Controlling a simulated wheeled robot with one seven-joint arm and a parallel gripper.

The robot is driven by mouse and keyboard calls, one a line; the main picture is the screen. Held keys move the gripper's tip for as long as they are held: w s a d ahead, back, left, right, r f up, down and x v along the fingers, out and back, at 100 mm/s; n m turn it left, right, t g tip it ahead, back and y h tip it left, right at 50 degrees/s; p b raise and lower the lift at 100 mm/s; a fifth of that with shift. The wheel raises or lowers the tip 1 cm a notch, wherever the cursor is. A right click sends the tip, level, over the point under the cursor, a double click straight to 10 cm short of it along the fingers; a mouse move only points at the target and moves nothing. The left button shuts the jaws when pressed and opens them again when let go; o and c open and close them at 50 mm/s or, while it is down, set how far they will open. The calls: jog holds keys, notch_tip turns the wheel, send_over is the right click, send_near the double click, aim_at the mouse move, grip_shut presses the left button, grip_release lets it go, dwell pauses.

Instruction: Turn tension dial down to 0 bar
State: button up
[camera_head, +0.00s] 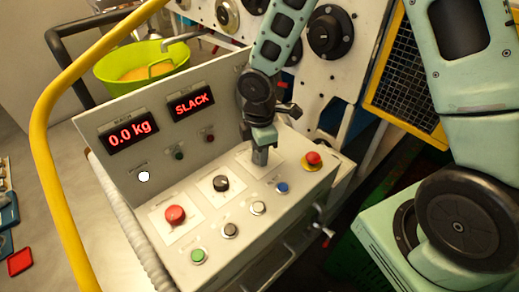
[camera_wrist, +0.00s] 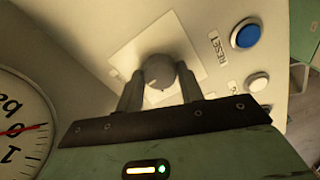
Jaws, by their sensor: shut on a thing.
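The tension dial is a round grey knob (camera_wrist: 159,70) on a pale square plate (camera_wrist: 125,50) in the wrist view. My gripper (camera_wrist: 161,88) has one finger on each side of the knob and is shut on it. In the head view my gripper (camera_head: 261,155) reaches down onto the console's right part and hides the knob. A white round gauge (camera_wrist: 18,145) with a red needle is cut off at the wrist view's left edge; its full scale is hidden. A red display (camera_head: 191,104) reads SLACK.
The console top (camera_head: 225,225) also bears a red knob (camera_head: 175,215), a black knob (camera_head: 221,183), a blue button (camera_head: 282,187), a green button (camera_head: 198,256) and a red emergency stop (camera_head: 313,158). Another display (camera_head: 129,132) reads 0.0 kg. A yellow rail (camera_head: 45,130) curves along the left.

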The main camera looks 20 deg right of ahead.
jog(key=o, duration=1)
notch_tip(320, 180, up, 18)
jog(key=shift+f+b, duration=0.25)
jog(key=shift+b, duration=0.25)
jog(key=s+a+f+m+b, duration=0.2)
jog(key=s+f+m+b, duration=0.1)
jog(key=s, duration=0.3)
jog(key=s+a+f+m+b, duration=0.2)
jog(key=s+f+m+b, duration=0.1)
jog(key=s, duration=0.4)
jog(key=s+a+f+m+b, duration=0.2)
jog(key=s+f+m, duration=0.1)
jog(key=s+f, duration=0.2)
jog(key=shift+s+a+y+b, duration=0.15)
jog(key=shift+s+y+b, duration=0.2)
jog(key=shift+s, duration=0.85)
